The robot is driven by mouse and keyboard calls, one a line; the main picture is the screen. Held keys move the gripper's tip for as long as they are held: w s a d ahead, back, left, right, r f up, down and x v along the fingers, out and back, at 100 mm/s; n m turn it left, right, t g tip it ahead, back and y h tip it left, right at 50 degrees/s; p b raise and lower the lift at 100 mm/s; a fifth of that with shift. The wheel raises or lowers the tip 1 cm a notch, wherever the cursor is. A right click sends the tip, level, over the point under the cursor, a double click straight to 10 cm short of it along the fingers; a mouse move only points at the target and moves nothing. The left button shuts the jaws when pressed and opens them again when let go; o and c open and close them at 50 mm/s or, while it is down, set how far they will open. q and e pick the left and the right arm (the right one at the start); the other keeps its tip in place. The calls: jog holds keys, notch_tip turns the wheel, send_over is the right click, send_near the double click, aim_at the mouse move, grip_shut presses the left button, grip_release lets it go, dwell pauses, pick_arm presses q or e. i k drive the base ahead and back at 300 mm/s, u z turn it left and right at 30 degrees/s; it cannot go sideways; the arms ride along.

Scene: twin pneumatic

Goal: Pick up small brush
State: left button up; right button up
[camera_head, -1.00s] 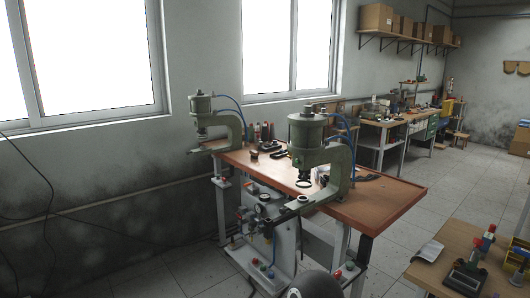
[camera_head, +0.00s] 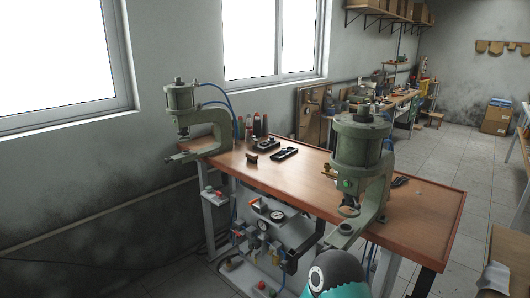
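A small dark and brown object (camera_head: 252,157) lies on the wooden tabletop of the twin press bench (camera_head: 310,190), between the two green presses. It may be the small brush, but it is too small to tell for sure. Two flat black items, one at the back (camera_head: 267,144) and one to its right (camera_head: 284,154), lie close to it. Neither of my grippers is in view. A rounded dark and teal part of my own arm shows at the bottom edge, in front of the bench.
A green press (camera_head: 183,107) stands at the bench's left end and a larger one (camera_head: 360,150) at the right front. Several bottles (camera_head: 256,127) stand at the back edge. Gauges and hoses (camera_head: 265,225) sit below the top. Another table (camera_head: 508,262) is at lower right.

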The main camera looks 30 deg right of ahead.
aim_at(253, 157)
jog(key=z, duration=0.15)
jog(key=i, duration=1.3)
jog(key=z, duration=0.25)
